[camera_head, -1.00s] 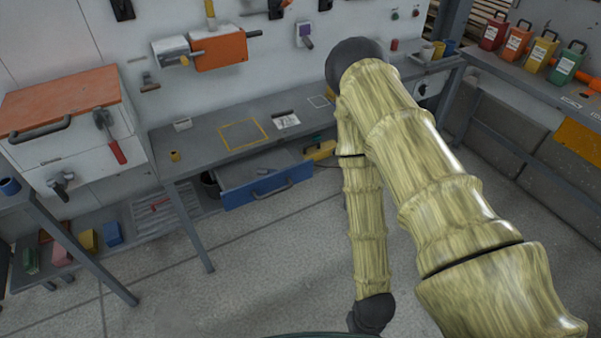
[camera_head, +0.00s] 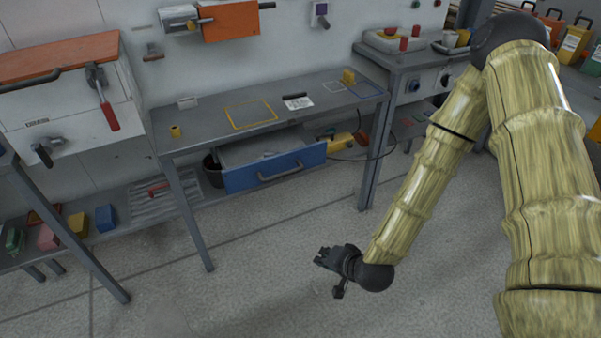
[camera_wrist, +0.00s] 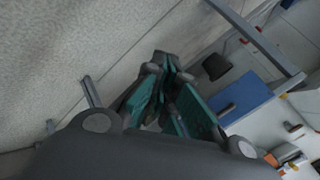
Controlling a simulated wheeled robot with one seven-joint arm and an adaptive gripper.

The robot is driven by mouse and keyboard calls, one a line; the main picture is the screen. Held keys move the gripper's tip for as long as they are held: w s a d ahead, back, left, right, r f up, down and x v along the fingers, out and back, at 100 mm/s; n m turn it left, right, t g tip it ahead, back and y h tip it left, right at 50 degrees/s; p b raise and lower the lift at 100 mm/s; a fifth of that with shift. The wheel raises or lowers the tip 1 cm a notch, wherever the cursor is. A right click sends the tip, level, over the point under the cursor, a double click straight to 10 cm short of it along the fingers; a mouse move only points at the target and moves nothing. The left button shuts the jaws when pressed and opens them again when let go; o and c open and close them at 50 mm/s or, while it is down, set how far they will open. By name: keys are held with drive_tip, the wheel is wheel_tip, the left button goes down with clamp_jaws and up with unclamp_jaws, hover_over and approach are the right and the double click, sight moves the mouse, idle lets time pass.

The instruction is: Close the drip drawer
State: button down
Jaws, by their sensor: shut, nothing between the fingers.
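The drip drawer with a blue front (camera_head: 276,170) and a grey bar handle hangs under the workbench in the head view. It stands pulled out, and its grey inside shows behind the front. In the wrist view a blue panel (camera_wrist: 245,97), which looks like the drawer front, is right of the fingers. My gripper (camera_head: 322,259) is over the open floor, in front of and below the drawer, clear of it. In the wrist view its dark and teal fingers (camera_wrist: 168,68) are shut with nothing seen between them.
The grey workbench (camera_head: 299,119) has legs on both sides of the drawer. A black bucket (camera_head: 213,170) stands left of the drawer; a yellow item (camera_head: 342,142) and a cable are to its right. The floor in front is clear.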

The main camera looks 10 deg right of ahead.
drive_tip(key=w+r+m+t+y+b, duration=0.1)
drive_tip(key=w+r+m+t+b, duration=0.25)
drive_tip(key=w+b, duration=0.5)
drive_tip(key=m+t+b, duration=0.4)
drive_tip(key=t+b, duration=0.1)
drive_tip(key=t, duration=0.1)
approach(296, 152)
drive_tip(key=shift+g, duration=0.25)
drive_tip(key=b+x, duration=0.3)
drive_tip(key=x, duration=0.4)
drive_tip(key=shift+w+d+r, duration=0.1)
